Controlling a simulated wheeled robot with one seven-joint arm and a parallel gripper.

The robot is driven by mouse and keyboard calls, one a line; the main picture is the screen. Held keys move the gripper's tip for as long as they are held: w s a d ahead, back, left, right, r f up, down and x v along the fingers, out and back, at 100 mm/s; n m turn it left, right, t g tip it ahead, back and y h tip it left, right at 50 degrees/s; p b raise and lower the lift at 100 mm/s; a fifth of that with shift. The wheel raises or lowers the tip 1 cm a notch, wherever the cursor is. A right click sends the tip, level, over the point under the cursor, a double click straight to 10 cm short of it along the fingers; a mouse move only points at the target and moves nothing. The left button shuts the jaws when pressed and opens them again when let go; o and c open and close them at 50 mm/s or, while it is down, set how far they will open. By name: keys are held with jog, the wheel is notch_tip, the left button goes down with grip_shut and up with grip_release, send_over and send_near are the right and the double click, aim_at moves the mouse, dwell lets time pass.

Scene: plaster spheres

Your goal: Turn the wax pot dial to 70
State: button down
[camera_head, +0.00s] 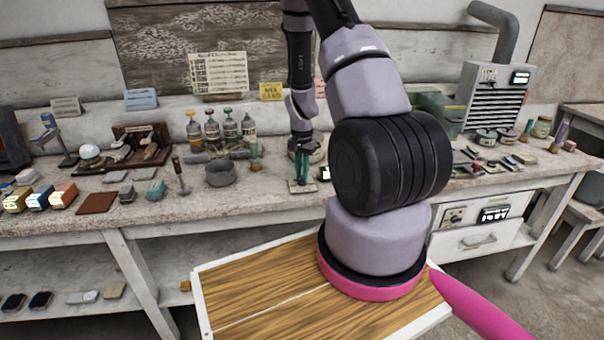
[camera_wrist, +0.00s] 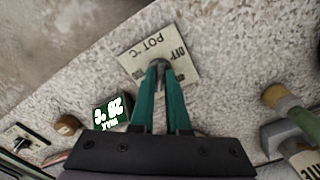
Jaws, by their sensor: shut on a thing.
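The wax pot dial's pale plate (camera_wrist: 182,50) lies on the stone bench top in the wrist view, marked "POT °C" and "OFF". The same plate (camera_head: 302,187) shows small in the head view. My gripper (camera_wrist: 160,66) points down at it, its teal fingers shut on the dial knob at the plate's middle. The fingers mostly hide the knob and its pointer, so I cannot tell its setting. My gripper (camera_head: 302,180) also shows in the head view. A small lit display (camera_wrist: 112,112) beside the plate shows inverted digits, perhaps 20 °C.
A brown knob (camera_wrist: 68,124) and a switch plate (camera_wrist: 22,138) lie left of the display. A brass-topped fitting (camera_wrist: 285,100) stands to the right. A grey bowl (camera_head: 220,173) and several bottles (camera_head: 212,130) stand left of my gripper. My arm hides part of the bench.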

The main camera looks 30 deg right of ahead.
jog(key=c, duration=0.9)
grip_release()
notch_tip(320, 180, up, 11)
